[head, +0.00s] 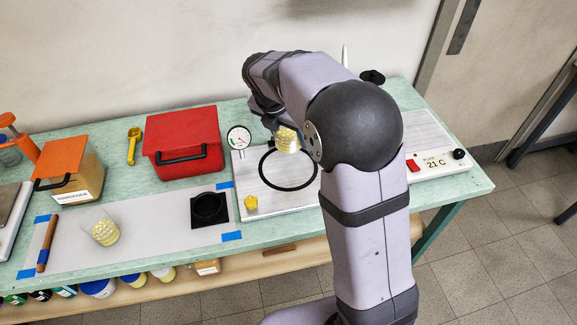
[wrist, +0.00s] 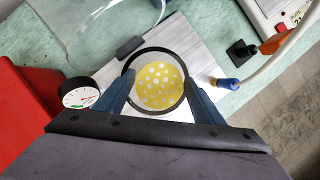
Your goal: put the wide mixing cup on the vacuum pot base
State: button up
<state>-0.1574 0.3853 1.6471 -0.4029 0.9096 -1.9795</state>
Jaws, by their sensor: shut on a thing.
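My gripper (wrist: 158,92) is shut on the wide mixing cup (wrist: 160,84), a squat clear cup with yellow, white-dotted contents. In the head view the cup (head: 287,142) hangs upright or nearly so above the far part of the vacuum pot base (head: 258,205), a pale plate with a black ring (head: 262,181). In the wrist view the black ring (wrist: 132,71) shows around the cup. I cannot tell the exact height of the cup above the plate. My arm hides most of the gripper and the plate's right side in the head view.
A dial gauge (head: 239,139) stands at the plate's left edge, near a red box (head: 183,145). A yellow knob (head: 251,203) is at the front. A second yellow-filled cup (head: 103,231) stands on the mat (head: 150,225). A clear vessel (wrist: 90,30) lies beyond the ring.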

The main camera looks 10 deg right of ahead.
jog(key=shift+f+p, duration=0.3)
jog(key=shift+f, duration=4.6)
jog(key=shift+f, duration=0.1)
jog(key=o, duration=1.2)
jog(key=shift+f, duration=0.1)
jog(key=shift+o, duration=0.2)
